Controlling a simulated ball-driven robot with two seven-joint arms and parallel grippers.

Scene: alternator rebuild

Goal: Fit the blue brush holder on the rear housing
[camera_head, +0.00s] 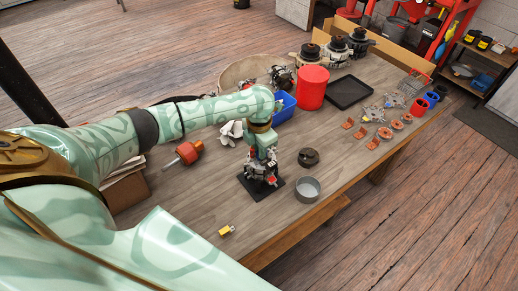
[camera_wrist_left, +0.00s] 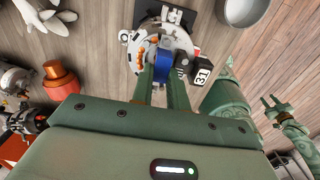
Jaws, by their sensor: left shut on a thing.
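My left gripper (camera_wrist_left: 163,82) is shut on the blue brush holder (camera_wrist_left: 163,62), which sits between its fingertips. It holds the brush holder right at the rear housing (camera_wrist_left: 148,52), a grey metal part with orange pieces on its left side. I cannot tell whether the brush holder is seated. In the head view the left gripper (camera_head: 261,160) points down over the housing (camera_head: 257,174), which stands on a black base plate (camera_head: 272,190). My right gripper (camera_wrist_left: 272,106) shows at the right of the left wrist view, away from the housing, with its fingers apart.
A grey metal bowl (camera_head: 307,189) and a dark round part (camera_head: 308,157) stand right of the housing. A red-orange tool (camera_head: 188,152) lies left. Behind are a blue bin (camera_head: 285,107), red canister (camera_head: 312,88) and black tray (camera_head: 349,92). The front table is mostly clear.

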